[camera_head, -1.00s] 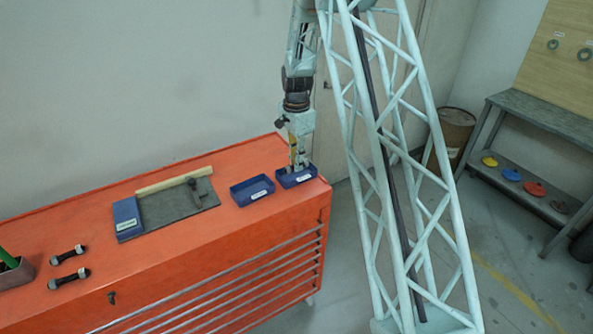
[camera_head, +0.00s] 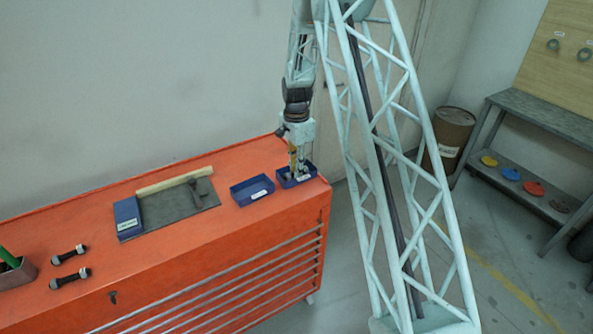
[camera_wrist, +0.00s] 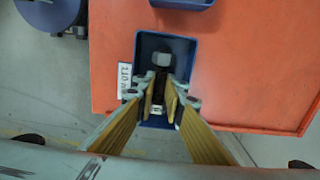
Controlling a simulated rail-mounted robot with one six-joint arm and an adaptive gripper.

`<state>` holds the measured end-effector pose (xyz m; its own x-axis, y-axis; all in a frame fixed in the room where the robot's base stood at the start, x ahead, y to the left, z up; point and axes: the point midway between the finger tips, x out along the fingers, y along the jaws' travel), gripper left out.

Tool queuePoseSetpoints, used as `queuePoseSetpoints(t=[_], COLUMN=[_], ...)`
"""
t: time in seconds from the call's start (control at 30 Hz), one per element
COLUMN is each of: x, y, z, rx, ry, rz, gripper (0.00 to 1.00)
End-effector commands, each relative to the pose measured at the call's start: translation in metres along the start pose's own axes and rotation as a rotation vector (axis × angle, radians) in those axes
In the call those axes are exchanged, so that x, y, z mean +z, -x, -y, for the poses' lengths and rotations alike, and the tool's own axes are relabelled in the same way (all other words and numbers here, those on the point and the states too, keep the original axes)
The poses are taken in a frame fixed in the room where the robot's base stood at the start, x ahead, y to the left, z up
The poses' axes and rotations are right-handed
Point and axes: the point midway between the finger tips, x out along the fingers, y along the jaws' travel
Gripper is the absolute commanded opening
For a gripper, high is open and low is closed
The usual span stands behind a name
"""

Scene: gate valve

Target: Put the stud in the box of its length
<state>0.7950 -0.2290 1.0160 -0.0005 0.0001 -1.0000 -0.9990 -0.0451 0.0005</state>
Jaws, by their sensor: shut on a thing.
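My gripper (camera_head: 298,170) points down into the right-hand blue box (camera_head: 284,184) at the right end of the orange cabinet top. In the wrist view the fingers (camera_wrist: 161,97) are shut on the stud, inside the outline of this blue box (camera_wrist: 187,46). The stud's grey hex nut (camera_wrist: 162,59) shows beyond the fingertips; most of its shaft is hidden between the fingers. The box's white label looks like "110", partly cut off by the gripper. I cannot tell whether the stud touches the box floor. A second blue box (camera_head: 252,191) stands just left.
Two dark studs with nuts (camera_head: 69,255) (camera_head: 70,279) lie at the left of the orange cabinet (camera_head: 185,250).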

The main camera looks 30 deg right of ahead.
Motion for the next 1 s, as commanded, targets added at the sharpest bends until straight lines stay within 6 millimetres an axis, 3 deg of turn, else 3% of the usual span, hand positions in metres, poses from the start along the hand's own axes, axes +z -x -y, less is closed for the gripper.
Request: queuePoseSetpoints(t=[0.2, 0.23, 0.27, 0.77, 1.0], x=[0.0, 0.0, 0.0, 0.0, 0.0], y=[-0.004, -0.003, -0.003, 0.0, 0.015], z=[0.0, 0.0, 0.0, 0.0, 0.001], rx=[-0.001, 0.0, 0.0, 0.0, -0.003], ry=[0.0, 0.0, 0.0, 0.0, 0.0], rz=[0.0, 0.0, 0.0, 0.0, -0.001], gripper=[0.0, 0.13, 0.16, 0.16, 0.16])
